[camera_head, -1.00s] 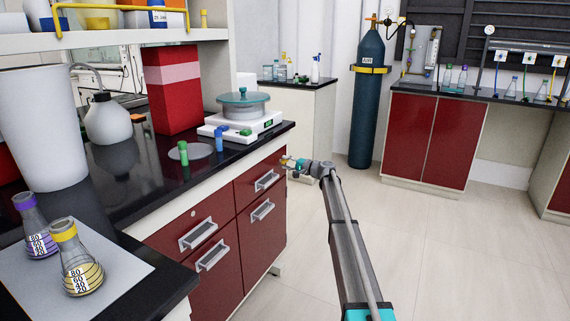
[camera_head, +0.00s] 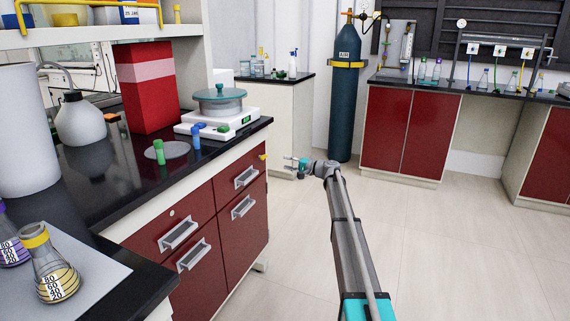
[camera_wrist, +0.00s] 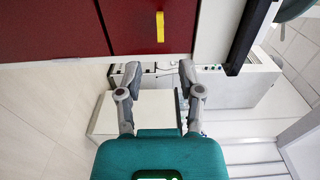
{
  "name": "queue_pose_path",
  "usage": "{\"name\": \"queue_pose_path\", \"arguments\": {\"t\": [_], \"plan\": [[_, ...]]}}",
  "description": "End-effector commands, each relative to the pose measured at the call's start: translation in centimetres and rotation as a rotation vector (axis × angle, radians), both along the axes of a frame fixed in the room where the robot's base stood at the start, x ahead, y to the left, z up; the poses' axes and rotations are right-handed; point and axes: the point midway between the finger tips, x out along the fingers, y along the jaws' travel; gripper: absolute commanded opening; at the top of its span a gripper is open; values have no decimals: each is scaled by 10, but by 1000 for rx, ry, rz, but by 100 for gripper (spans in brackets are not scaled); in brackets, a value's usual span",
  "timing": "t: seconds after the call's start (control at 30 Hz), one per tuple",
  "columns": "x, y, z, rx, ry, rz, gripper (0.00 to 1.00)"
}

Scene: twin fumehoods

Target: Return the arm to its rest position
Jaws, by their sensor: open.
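My gripper (camera_head: 291,163) is at the end of my outstretched arm, in the open space just right of the bench end in the head view. It holds nothing. In the wrist view my gripper (camera_wrist: 161,88) shows its two fingers spread apart with an empty gap between them. The red cabinet front (camera_wrist: 80,28) lies ahead of the fingers at the top of that view, with a small yellow piece (camera_wrist: 160,27) on it.
The black bench top (camera_head: 110,190) carries a balance (camera_head: 218,122), a green-capped vial (camera_head: 159,152), a blue-capped vial (camera_head: 196,138) and flasks (camera_head: 50,268). A gas cylinder (camera_head: 345,100) stands behind. The floor (camera_head: 440,240) on the right is clear.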

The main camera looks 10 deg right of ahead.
Motion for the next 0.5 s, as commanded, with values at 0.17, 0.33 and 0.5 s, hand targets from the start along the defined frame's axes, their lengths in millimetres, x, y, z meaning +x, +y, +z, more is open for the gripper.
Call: {"name": "queue_pose_path", "arguments": {"t": [0.17, 0.33, 0.5], "plan": [[0, 0, 0, 0, 0, 0, 49], [-4, 3, -2, -8, 2, 4, 49], [-30, 22, -14, -75, 20, 32, 49]]}}
